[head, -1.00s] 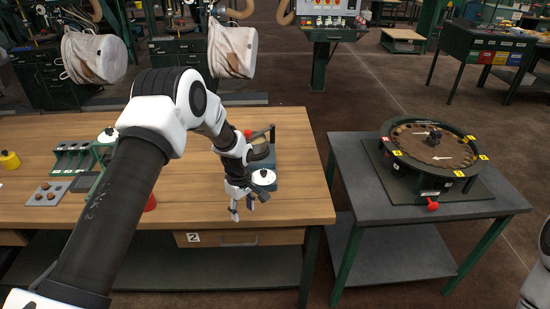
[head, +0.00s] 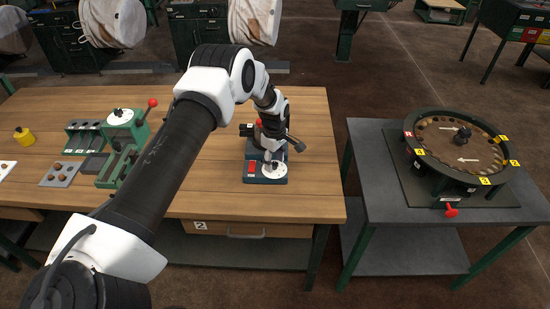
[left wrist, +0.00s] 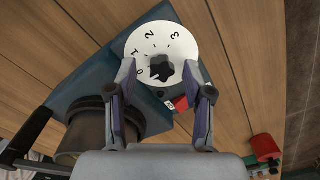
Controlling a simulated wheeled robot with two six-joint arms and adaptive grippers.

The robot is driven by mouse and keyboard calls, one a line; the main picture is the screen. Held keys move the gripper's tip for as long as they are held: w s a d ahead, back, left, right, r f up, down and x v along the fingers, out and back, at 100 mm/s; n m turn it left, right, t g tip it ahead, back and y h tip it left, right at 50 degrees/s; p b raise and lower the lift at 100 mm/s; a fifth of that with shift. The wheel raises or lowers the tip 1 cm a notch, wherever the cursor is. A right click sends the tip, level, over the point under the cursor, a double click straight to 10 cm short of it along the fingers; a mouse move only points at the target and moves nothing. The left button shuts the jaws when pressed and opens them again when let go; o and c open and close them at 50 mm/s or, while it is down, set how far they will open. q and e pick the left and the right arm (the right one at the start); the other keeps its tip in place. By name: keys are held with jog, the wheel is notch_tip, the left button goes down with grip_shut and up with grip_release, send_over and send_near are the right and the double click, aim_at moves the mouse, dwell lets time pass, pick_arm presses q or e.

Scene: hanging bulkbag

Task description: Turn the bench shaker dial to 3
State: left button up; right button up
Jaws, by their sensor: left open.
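The bench shaker (head: 250,178) is a dark blue-grey unit near the right end of the wooden bench. Its white dial (head: 274,176) carries the numbers 0 to 3 and shows large in the left wrist view (left wrist: 150,38). A black lobed knob (left wrist: 161,67) stands at the dial's centre; I cannot tell which number it points to. My left gripper (left wrist: 160,72) is open, its fingertips on either side of the knob with gaps showing. In the head view, the left gripper (head: 272,158) hangs over the shaker and partly hides it. My right gripper is not in view.
A red switch (left wrist: 180,103) and a dark cylinder (left wrist: 110,125) sit close by the gripper. A green press (head: 120,130) with a red-knobbed lever stands left on the bench. A grey table (head: 385,190) with a round turntable (head: 462,140) stands right, across a gap.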

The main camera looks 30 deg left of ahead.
pick_arm(q)
jog(key=shift+f, duration=0.15)
jog(key=shift+s+d, duration=0.1)
jog(key=shift+c, duration=1)
jog(key=shift+r, duration=0.2)
grip_shut()
